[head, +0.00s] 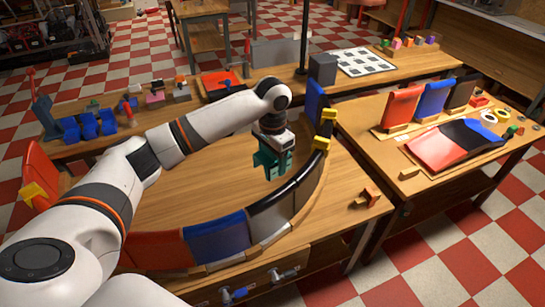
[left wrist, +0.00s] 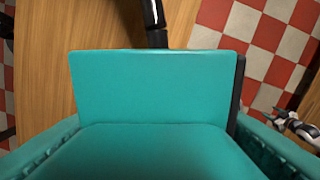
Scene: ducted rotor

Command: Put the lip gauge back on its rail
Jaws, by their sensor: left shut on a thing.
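My left gripper (head: 272,168), with teal jaws, is shut and hangs above the inner side of the curved duct wall at the right of the table. In the left wrist view a teal jaw (left wrist: 148,88) fills the middle. A thin dark strip (left wrist: 238,95) shows along its right edge. I take this for part of the lip gauge in the jaws; most of it is hidden and its shape cannot be told. A black rounded lip (head: 297,186) runs along the top of the grey wall panel (head: 272,216). I cannot make out the rail for sure.
Blue (head: 217,238) and red (head: 160,250) wall panels continue the curve in front. Yellow clips (head: 325,142) sit on the wall at right. A small red-orange piece (head: 370,196) stands near the table's right corner. The table inside the curve is mostly clear.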

